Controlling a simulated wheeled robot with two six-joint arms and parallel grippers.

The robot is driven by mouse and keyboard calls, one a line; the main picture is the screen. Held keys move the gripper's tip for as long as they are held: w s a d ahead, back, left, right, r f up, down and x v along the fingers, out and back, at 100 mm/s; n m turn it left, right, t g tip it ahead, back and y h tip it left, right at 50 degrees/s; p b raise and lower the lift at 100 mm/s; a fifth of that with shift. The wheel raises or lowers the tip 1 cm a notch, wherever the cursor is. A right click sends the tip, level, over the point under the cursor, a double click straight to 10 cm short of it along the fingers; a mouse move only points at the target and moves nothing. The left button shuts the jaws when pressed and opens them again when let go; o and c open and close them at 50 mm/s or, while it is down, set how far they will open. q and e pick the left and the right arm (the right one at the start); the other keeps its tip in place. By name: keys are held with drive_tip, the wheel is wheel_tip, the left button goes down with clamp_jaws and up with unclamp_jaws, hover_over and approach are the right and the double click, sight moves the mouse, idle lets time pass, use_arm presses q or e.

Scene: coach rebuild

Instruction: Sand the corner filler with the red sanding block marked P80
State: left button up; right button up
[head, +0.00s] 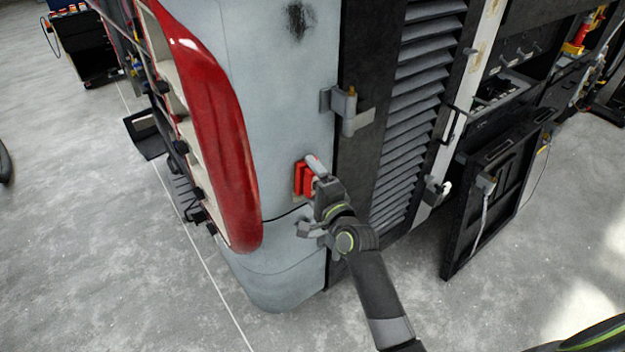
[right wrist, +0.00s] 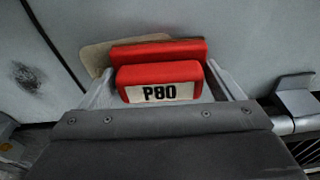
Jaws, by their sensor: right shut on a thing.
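The red sanding block (head: 303,182) is at the grey corner panel (head: 285,120) of the coach. In the right wrist view the block (right wrist: 158,75) shows a pale label reading P80. My right gripper (head: 312,176) is shut on the block, with a finger on each side (right wrist: 160,88). The beige corner filler (right wrist: 95,57) shows as a patch on the panel behind the block, partly hidden by it. The block is against or very close to the filler; contact cannot be made out. My left gripper is not in view.
A red lamp strip (head: 215,130) curves down left of the corner. A hinge bracket (head: 347,110) and louvred grille (head: 415,100) are on the right. A dark smudge (head: 298,20) marks the upper panel. A black panel (head: 497,205) leans right. Floor at left is mostly clear.

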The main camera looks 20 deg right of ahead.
wheel_tip(320, 180, down, 9)
drive_tip(key=b, duration=0.7)
idle(0.4)
drive_tip(key=shift+s+d, duration=0.35)
drive_tip(key=shift+s, duration=0.6)
drive_tip(key=shift+s+d, duration=0.35)
drive_tip(key=shift+s, duration=0.55)
drive_tip(key=shift+s+d, duration=0.35)
drive_tip(key=shift+s, duration=0.6)
drive_tip(key=shift+s+d, duration=0.25)
drive_tip(key=shift+s, duration=0.45)
drive_tip(key=shift+s+d, duration=0.25)
drive_tip(key=shift+s, duration=0.4)
